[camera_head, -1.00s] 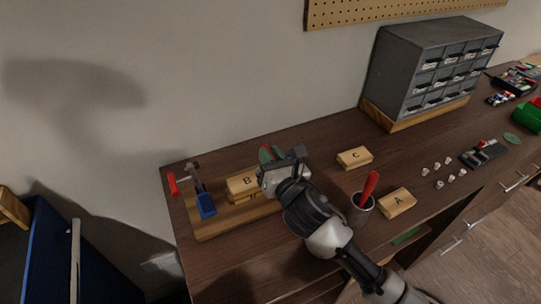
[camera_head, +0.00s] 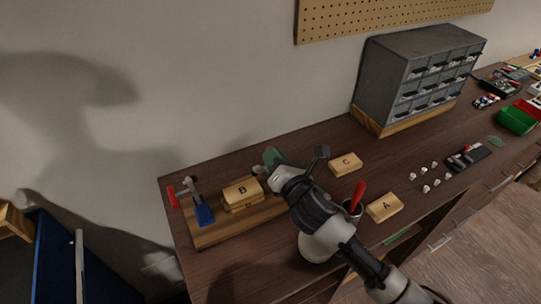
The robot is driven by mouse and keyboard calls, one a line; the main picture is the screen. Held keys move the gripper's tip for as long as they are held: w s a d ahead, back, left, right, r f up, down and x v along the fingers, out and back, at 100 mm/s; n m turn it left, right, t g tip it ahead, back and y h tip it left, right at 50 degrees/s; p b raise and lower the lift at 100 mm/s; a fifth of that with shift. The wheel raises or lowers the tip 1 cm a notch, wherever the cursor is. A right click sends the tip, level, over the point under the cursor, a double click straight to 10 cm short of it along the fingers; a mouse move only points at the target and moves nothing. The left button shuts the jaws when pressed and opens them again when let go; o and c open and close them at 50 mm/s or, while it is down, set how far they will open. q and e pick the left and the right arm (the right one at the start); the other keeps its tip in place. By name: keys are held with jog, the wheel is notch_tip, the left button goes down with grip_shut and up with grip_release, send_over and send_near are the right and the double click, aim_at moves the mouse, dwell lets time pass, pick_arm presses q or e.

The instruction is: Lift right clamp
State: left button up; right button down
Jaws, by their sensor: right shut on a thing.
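My right gripper (camera_head: 273,172) is above the right part of the wooden board (camera_head: 213,232), just right of block B. It is shut on the right clamp (camera_head: 271,156), of which only a green part shows past the gripper. The rest of this clamp is hidden behind the gripper and wrist, so I cannot tell how far it is from the board. The left clamp (camera_head: 203,214), blue with a red handle, stands at the board's left end. My left gripper is out of view.
Block B (camera_head: 242,190) sits on the board. Block C (camera_head: 345,164), block A (camera_head: 384,208) and a cup with a red-handled tool (camera_head: 357,196) are close to my right arm. A grey drawer cabinet (camera_head: 385,85) stands behind. Small white knobs (camera_head: 424,176) lie farther right.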

jog(key=shift+w+d+m, duration=0.1)
jog(key=shift+d+m, duration=0.2)
jog(key=shift+m, duration=0.4)
jog(key=c, duration=1.1)
grip_release()
jog(key=shift+r, duration=0.1)
jog(key=b+v, duration=0.1)
jog(key=v, duration=0.9)
jog(key=shift+s+d, duration=0.15)
jog(key=shift+s, duration=0.2)
